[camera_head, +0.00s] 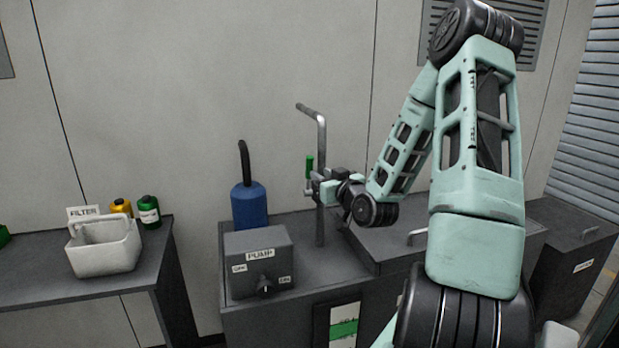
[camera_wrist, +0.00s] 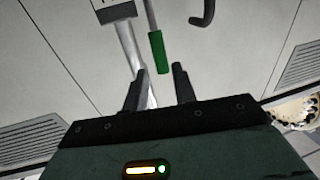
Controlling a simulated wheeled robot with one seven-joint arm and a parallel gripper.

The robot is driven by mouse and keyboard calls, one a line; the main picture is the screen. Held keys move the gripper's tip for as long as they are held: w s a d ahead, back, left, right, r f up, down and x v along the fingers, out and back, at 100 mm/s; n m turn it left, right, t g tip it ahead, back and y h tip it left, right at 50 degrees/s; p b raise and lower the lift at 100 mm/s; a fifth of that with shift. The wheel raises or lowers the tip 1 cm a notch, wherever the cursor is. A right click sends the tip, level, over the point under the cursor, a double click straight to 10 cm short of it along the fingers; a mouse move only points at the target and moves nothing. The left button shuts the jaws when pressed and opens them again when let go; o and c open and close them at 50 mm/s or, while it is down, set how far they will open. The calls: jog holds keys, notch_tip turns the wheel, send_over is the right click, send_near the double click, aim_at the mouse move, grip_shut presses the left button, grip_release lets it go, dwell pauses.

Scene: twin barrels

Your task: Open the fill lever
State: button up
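My gripper (camera_head: 314,186) is at the lever's lower part in the head view. In the wrist view my gripper (camera_wrist: 160,75) has its two dark fingers apart, with nothing clamped between them. The pipe (camera_wrist: 130,45) passes behind the left finger. Whether a finger touches the lever cannot be told.
A grey pump box (camera_head: 259,263) with a knob sits on the bench (camera_head: 305,285). A blue canister (camera_head: 249,205) with a dark curved tube stands behind it. A white filter bin (camera_head: 104,252) and small yellow and green bottles (camera_head: 149,211) stand on the left table.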

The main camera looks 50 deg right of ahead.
aim_at(311, 168)
jog(key=p+x, duration=0.1)
jog(key=x, duration=0.7)
grip_shut()
